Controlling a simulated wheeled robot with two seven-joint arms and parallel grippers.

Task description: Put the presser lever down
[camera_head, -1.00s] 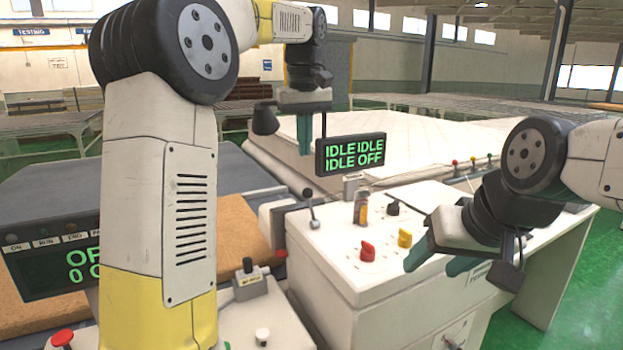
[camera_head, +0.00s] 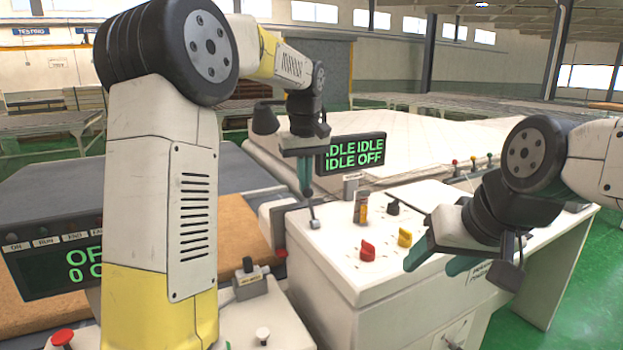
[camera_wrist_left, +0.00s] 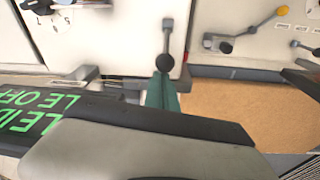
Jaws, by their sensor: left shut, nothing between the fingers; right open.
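A small lever with a grey base (camera_head: 315,224) stands at the left edge of the white control cabinet. In the left wrist view its shaft (camera_wrist_left: 167,42) ends in a dark round knob (camera_wrist_left: 166,62). My left gripper (camera_head: 306,190) is shut and empty, its teal fingertips pointing down at the knob. In the left wrist view the fingertips (camera_wrist_left: 163,78) sit right at the knob; I cannot tell whether they touch it. My right gripper (camera_head: 435,262) is open and empty by the cabinet's front right.
The cabinet top (camera_head: 340,262) carries a red knob (camera_head: 367,250), a yellow knob (camera_head: 404,237) and a black knob (camera_head: 393,207). A display (camera_head: 352,153) stands behind, with a white mattress (camera_head: 430,130) beyond. Another black-knobbed lever (camera_head: 249,268) is at lower left.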

